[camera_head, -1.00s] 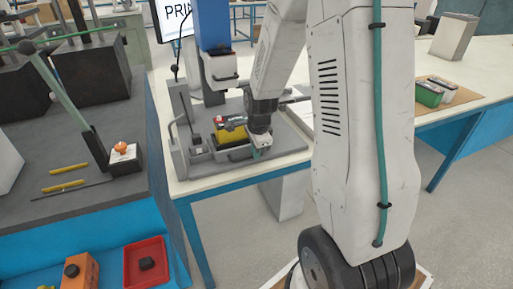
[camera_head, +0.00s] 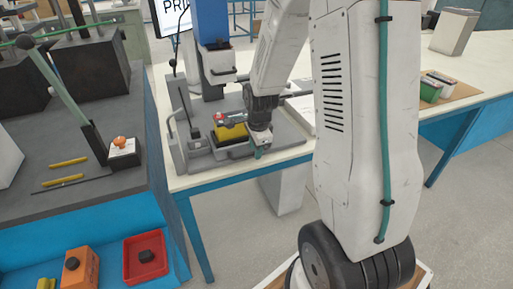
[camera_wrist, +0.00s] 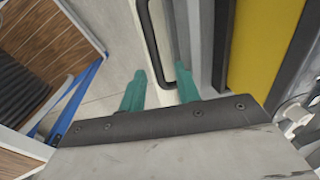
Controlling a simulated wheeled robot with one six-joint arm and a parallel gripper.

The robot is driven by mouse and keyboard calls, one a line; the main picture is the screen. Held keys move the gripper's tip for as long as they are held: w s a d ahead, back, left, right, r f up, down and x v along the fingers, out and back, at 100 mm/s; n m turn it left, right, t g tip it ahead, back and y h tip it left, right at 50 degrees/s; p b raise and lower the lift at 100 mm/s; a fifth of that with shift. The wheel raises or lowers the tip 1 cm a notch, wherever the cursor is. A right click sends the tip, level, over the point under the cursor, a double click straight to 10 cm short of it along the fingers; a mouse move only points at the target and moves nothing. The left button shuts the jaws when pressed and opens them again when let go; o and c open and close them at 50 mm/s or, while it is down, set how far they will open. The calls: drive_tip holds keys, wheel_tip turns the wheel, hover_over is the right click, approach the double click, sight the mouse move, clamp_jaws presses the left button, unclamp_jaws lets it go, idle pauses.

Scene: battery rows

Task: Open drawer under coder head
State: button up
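The coder head (camera_head: 218,66) is a white unit with a dark handle on a blue column, above a grey fixture on the white table. The drawer (camera_head: 228,150) under it is grey and holds a yellow block (camera_head: 230,132). Its right end is hidden behind my gripper (camera_head: 258,152). In the wrist view, the drawer's black bar handle (camera_wrist: 151,38) runs between the two teal fingers of my gripper (camera_wrist: 161,75). The fingers are apart, one on each side of the bar; I cannot tell whether either touches it. The yellow block (camera_wrist: 262,45) shows at right.
A grey-topped blue bench (camera_head: 85,205) stands at left with a lever and yellow sticks. An orange box (camera_head: 80,268) and a red tray (camera_head: 146,260) sit at its front. At right, a cardboard tray (camera_head: 452,95) holds batteries on the white table.

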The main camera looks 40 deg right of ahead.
wheel_tip(320, 180, up, 8)
drive_tip(key=s, duration=0.1)
drive_tip(key=shift+s+a+f, duration=0.15)
drive_tip(key=shift+s+f, duration=0.05)
idle(0.5)
drive_tip(key=s+a+r+n, duration=0.7)
drive_tip(key=s+n, duration=0.3)
drive_tip(key=s, duration=0.1)
drive_tip(key=s+a+r+n, duration=0.7)
drive_tip(key=s+n, duration=0.4)
drive_tip(key=s, duration=0.1)
drive_tip(key=shift+a+r+g+y, duration=0.3)
drive_tip(key=shift+a+r+g, duration=0.05)
drive_tip(key=shift+r+g, duration=0.05)
idle(0.9)
